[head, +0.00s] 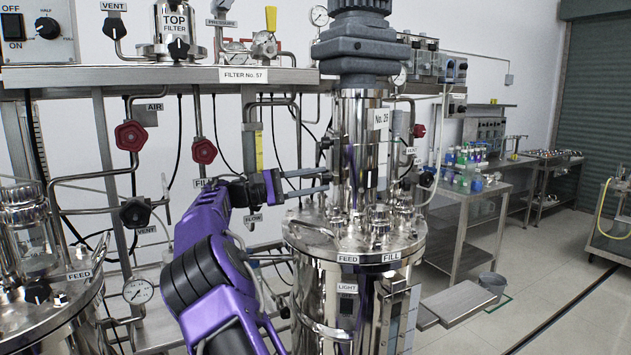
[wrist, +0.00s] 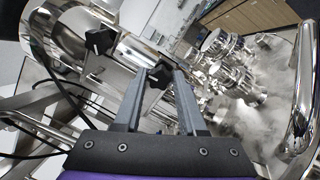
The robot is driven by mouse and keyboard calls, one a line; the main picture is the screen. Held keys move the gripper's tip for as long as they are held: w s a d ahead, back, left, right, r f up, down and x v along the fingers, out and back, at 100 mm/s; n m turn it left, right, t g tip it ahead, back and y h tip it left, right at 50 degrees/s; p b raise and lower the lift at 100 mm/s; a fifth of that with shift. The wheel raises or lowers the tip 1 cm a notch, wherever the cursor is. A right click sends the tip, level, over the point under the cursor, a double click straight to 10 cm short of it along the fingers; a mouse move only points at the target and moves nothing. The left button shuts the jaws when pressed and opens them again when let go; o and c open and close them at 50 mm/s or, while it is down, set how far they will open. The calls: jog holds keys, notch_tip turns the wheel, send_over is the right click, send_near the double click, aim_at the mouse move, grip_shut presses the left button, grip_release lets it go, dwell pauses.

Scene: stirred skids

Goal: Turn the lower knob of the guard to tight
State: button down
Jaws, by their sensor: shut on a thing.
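The guard (head: 349,130) is a shiny upright metal cylinder on the No. 26 vessel, below the grey motor. Its upper knob (head: 326,143) is small and black on the left side, and it also shows in the wrist view (wrist: 99,40). The lower knob (wrist: 160,74) is black and lobed, and sits between my fingertips in the wrist view. My gripper (head: 326,182) reaches in from the left with its two grey fingers at the guard's side. It is shut on the lower knob. The fingertips partly hide the knob's sides, and I cannot read a tight mark.
A curved metal rail (wrist: 305,85) stands at the right of the wrist view. Pipes and red valve knobs (head: 130,135) are behind my arm. Open floor lies at the right.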

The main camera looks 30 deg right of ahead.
jog(key=shift+m, duration=0.6)
jog(key=c, duration=0.5)
grip_release()
jog(key=v, duration=0.7)
jog(key=shift+w+a, duration=0.15)
jog(key=shift+a, duration=0.05)
